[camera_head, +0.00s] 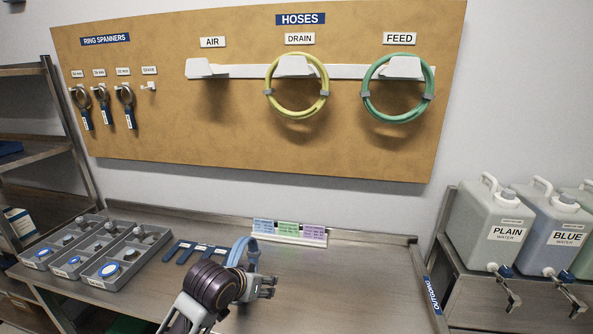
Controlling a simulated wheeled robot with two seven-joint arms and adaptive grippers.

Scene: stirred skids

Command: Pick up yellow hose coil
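The yellow hose coil (297,116) hangs on the white hook under the DRAIN label on the tan wall board. It is a round loop with grey clips at its sides, and its top passes behind the hook's front plate. My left gripper (270,285) is low over the bench, well below the coil and apart from it. Its fingers point right, and their opening is too small to tell. A blue band like a hose (240,248) arches just behind the gripper; whether it is held is unclear. My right gripper is not in view.
A green hose coil (431,85) hangs under FEED, right of the yellow one. The AIR hook (205,68) is empty. Grey bins (107,270) stand on the bench at left, a card holder (313,236) at the back. The bench's right part (365,290) is clear.

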